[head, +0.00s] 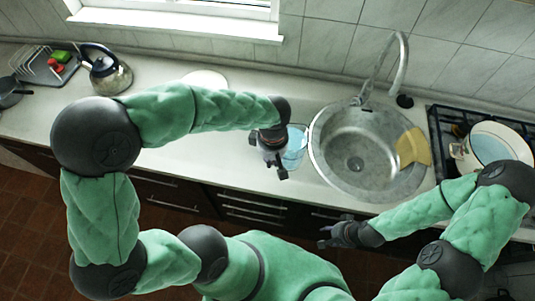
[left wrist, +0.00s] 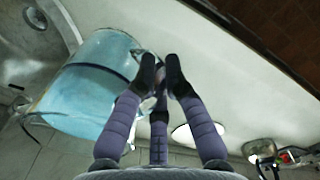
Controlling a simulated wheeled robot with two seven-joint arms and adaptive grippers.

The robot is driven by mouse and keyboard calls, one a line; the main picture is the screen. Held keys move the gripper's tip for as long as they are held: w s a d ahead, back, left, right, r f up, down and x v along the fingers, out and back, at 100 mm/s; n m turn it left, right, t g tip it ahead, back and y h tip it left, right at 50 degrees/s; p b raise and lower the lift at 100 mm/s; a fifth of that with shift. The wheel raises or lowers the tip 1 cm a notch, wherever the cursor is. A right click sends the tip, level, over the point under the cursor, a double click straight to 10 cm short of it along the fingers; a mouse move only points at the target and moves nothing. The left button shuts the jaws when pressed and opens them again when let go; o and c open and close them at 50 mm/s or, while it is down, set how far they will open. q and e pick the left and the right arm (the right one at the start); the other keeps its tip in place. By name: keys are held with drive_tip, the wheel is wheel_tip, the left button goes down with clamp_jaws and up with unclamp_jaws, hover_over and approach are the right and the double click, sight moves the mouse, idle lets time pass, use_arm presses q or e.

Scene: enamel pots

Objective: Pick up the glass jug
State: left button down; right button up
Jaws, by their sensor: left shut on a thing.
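The glass jug (head: 297,147) is clear with a bluish tint. It stands on the counter just left of the sink in the head view, partly hidden behind my left gripper (head: 275,160). In the left wrist view the jug (left wrist: 92,88) is large, to the left of my left gripper's fingertips (left wrist: 161,72). These fingers are shut on the jug at its near side, where the handle seems to be; the exact contact is small and partly hidden. My right gripper (head: 326,237) is apart from the jug, in front of the counter edge below the sink, with its fingers spread and empty.
The round steel sink (head: 355,160) with its tall faucet (head: 385,65) is right of the jug. A yellow cloth (head: 413,148) lies on its right rim. A pot (head: 492,147) sits on the stove at right. A kettle (head: 105,72) and dish rack (head: 42,68) stand far left.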

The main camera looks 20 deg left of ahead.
use_arm(q)
drive_tip(key=shift+s+d+r, duration=0.3)
drive_tip(key=shift+d+r, duration=0.05)
drive_tip(key=shift+d, duration=0.2)
drive_tip(key=shift+s+d+r, duration=0.25)
drive_tip(key=shift+d+r, duration=0.05)
drive_tip(key=shift+d, duration=0.25)
drive_tip(key=shift+s+d+r, duration=0.3)
drive_tip(key=shift+d+r, duration=0.05)
drive_tip(key=shift+d, duration=0.35)
